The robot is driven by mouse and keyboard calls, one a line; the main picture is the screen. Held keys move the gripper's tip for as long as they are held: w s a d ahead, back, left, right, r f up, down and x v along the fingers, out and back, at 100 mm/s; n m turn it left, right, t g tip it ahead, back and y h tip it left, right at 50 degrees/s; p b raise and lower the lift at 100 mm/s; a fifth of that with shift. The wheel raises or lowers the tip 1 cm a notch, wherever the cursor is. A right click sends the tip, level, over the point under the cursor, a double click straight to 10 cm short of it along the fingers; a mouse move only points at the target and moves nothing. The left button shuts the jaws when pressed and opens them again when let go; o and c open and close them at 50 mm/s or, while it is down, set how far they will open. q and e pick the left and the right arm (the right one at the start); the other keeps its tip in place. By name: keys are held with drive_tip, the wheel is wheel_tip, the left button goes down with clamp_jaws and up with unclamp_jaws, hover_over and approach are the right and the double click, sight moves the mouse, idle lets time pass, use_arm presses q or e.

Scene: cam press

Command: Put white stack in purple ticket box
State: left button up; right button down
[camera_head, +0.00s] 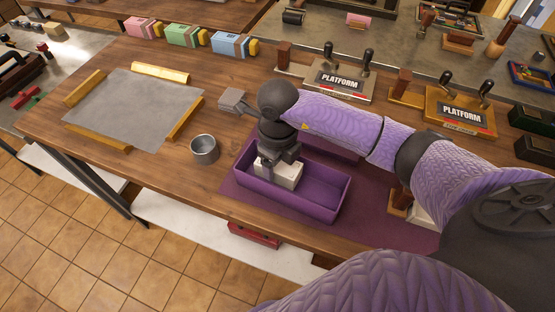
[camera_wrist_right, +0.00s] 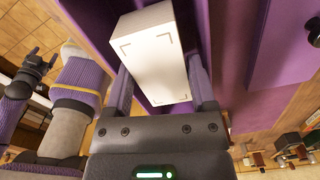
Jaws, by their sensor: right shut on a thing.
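The purple ticket box (camera_head: 322,211) is an open tray on the worktop; it also shows in the right wrist view (camera_wrist_right: 205,25). My right gripper (camera_head: 279,158) points down over its left half, shut on the white stack (camera_head: 283,175). In the right wrist view the stack (camera_wrist_right: 155,55) is a white block with dark corner marks, between the two fingers (camera_wrist_right: 163,88). The stack is within the box's outline; I cannot tell whether it touches the bottom. A dark gripper-like shape (camera_wrist_right: 38,63) at the wrist view's left may be my left gripper; its jaws are unclear.
A purple mat (camera_head: 375,222) lies under the box. A metal cup (camera_head: 204,150) stands just left of it. A grey sheet (camera_head: 132,108) lies between wooden bars farther left. Two lever stands labelled PLATFORM (camera_head: 340,80) (camera_head: 460,112) are behind my right arm.

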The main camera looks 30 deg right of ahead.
drive_tip(key=shift+f, duration=0.3)
drive_tip(key=shift+f+b, duration=0.35)
drive_tip(key=shift+b, duration=0.15)
drive_tip(key=shift+c, duration=0.9)
unclamp_jaws()
drive_tip(key=shift+r, duration=0.1)
drive_tip(key=shift+r, duration=0.1)
wheel_tip(320, 180, up, 13)
drive_tip(key=p, duration=0.3)
